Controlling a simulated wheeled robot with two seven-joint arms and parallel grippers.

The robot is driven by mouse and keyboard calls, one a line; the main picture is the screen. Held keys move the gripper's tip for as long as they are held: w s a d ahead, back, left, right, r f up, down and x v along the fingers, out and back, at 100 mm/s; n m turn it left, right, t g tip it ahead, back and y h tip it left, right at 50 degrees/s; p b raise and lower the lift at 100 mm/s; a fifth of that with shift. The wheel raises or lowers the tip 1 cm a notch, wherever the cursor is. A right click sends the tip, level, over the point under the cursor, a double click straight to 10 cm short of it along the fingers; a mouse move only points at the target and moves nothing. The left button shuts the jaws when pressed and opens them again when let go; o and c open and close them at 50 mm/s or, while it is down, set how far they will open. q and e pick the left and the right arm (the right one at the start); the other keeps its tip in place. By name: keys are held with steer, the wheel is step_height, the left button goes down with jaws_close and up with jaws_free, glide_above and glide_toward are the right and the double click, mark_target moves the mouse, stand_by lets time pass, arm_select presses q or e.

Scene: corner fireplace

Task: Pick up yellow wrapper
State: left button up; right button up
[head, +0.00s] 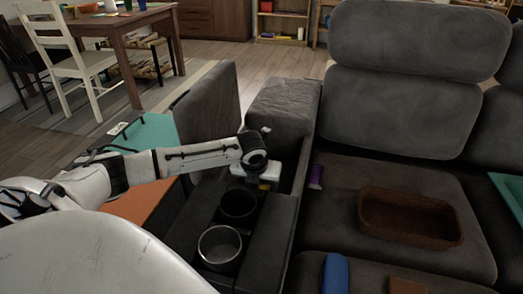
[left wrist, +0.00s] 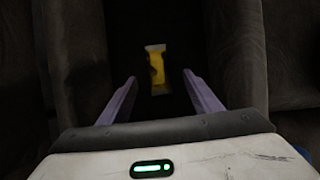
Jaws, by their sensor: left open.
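The yellow wrapper (left wrist: 157,72) lies in a dark, narrow recess between grey padded sides in the left wrist view. It has pale ends and lies lengthwise. My left gripper (left wrist: 160,78) is open, with its two purple fingers on either side of the wrapper in the picture. I cannot tell how far above it they are. In the head view my left gripper (head: 267,176) points down over the sofa's console behind the cup holders, and the wrapper cannot be clearly made out there. My right gripper is not in view.
Two cup holders, one metal-rimmed (head: 220,246), sit in the console before the gripper. A purple object (head: 316,177), a brown basket (head: 410,217) and a blue object (head: 335,272) lie on the sofa seats. A raised grey panel (head: 208,115) stands left of the console.

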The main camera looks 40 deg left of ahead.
arm_select(q)
steer(key=b+x, duration=0.2)
steer(key=x, duration=0.2)
steer(key=shift+a+f, duration=0.2)
steer(key=shift+w+a+f+b, duration=0.2)
steer(key=shift+f+b, duration=0.15)
steer(key=shift+f, duration=0.15)
steer(key=c, duration=1.2)
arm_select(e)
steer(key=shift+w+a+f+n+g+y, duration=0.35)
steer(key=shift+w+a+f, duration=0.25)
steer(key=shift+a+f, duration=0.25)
